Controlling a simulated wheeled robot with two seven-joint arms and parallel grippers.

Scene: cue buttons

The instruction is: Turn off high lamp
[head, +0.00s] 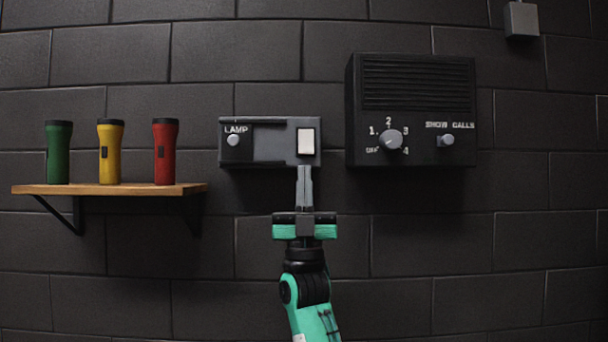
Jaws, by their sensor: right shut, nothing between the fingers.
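A grey lamp panel (270,140) is mounted on the dark block wall. It bears the word LAMP above a small round knob (233,140) on its left, and a white rectangular switch (306,141) on its right. My right gripper (304,170) is shut and empty, pointing up. Its fingertips are just below the white switch, at the panel's lower edge; I cannot tell whether they touch it. No lamp shows in view. My left gripper is not in view.
A black control box (411,85) with a dial (390,139) and a SHOW CALLS knob (446,140) hangs right of the panel. A wooden shelf (90,189) at left holds green (58,153), yellow (109,152) and red (165,152) flashlights. A small grey box (521,19) is at upper right.

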